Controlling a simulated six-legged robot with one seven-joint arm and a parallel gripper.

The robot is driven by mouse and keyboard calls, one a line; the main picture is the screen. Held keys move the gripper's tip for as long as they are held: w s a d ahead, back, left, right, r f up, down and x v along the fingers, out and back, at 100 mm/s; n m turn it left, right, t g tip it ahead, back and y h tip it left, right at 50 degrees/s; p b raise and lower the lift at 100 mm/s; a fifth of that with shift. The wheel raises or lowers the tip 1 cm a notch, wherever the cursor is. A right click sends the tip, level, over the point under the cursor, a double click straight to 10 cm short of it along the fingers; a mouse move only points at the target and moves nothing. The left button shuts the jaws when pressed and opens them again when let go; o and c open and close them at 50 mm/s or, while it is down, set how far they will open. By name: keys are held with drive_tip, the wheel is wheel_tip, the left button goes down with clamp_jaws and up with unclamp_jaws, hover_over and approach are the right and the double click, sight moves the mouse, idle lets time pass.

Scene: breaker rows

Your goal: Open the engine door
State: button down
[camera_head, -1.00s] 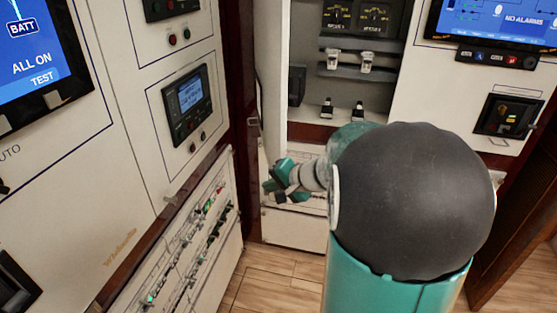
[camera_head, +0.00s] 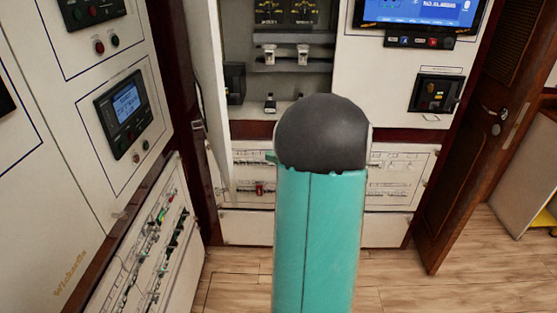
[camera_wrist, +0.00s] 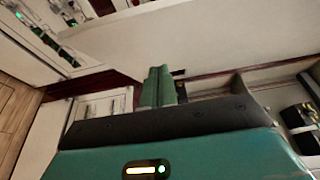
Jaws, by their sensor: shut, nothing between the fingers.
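A white cabinet door (camera_head: 212,90) stands swung open at the left of the middle cabinet in the head view. A dark wooden door (camera_head: 470,120) with a metal handle (camera_head: 493,112) stands at the right, also swung out. No label shows which one is the engine door. My gripper (camera_wrist: 160,85) is shut and empty in the wrist view, its green fingers together in front of a pale panel. I cannot tell whether they touch it. In the head view my arm hides nearly all of the gripper.
The open cabinet holds gauges (camera_head: 285,12) and switches on shelves (camera_head: 290,65). A breaker panel (camera_head: 400,180) lies below it. Another breaker panel (camera_head: 160,240) stands at the left. The wooden floor (camera_head: 420,285) is clear at the lower right.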

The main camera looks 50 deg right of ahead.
drive_tip(key=w+a, duration=0.5)
drive_tip(key=w, duration=0.2)
drive_tip(key=shift+a, duration=0.15)
drive_tip(key=shift+w, duration=0.1)
